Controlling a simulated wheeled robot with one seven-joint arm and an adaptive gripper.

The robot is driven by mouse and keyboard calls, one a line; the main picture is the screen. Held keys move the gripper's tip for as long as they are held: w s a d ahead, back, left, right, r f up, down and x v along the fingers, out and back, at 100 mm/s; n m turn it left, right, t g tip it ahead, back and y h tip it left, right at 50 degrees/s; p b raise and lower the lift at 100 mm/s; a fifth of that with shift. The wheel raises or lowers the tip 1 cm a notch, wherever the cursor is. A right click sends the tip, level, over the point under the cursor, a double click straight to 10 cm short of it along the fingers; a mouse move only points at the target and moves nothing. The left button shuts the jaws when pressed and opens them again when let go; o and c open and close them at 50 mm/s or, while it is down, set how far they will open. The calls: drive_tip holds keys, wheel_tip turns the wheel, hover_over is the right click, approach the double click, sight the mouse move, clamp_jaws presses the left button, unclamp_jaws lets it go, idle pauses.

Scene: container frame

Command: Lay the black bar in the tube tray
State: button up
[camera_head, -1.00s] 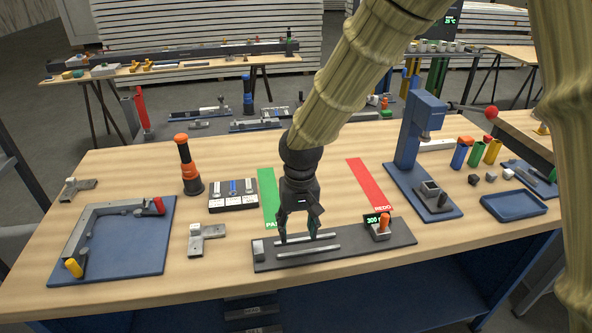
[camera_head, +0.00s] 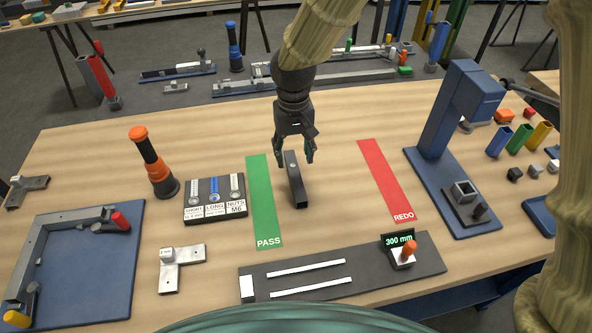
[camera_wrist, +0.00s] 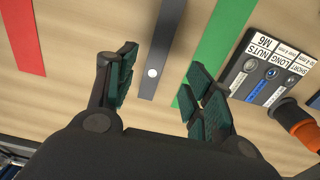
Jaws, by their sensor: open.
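The black bar (camera_head: 298,188) lies on the table between the green PASS strip and the red REDO strip. In the wrist view the bar (camera_wrist: 162,45) shows between my fingers, with a light round spot on it. My gripper (camera_head: 296,152) is open over the bar's far end; it also shows in the wrist view (camera_wrist: 160,85). Whether the fingers reach down beside the bar is unclear. A blue tray (camera_head: 539,214), the likeliest tube tray, stands at the right, partly hidden by my arm.
The gauge plate (camera_head: 222,288) with two light rails and a 300 mm display lies in front. A blue press (camera_head: 447,120) stands right of the REDO strip (camera_head: 385,180). The PASS strip (camera_head: 263,200), labelled bins (camera_head: 215,200) and an orange-topped tool (camera_head: 150,160) are left.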

sight(295, 174)
wheel_tip(295, 174, down, 3)
drive_tip(key=shift+w+f, duration=0.1)
drive_tip(key=shift+w, duration=0.05)
drive_tip(key=shift+f+p, duration=0.35)
drive_tip(key=shift+p, duration=0.05)
wheel_tip(295, 174, down, 3)
drive_tip(key=shift+w+d+f+p, duration=0.1)
drive_tip(key=shift+d+p, duration=0.05)
drive_tip(key=shift+p, duration=0.6)
drive_tip(key=shift+f, duration=0.9)
clamp_jaws()
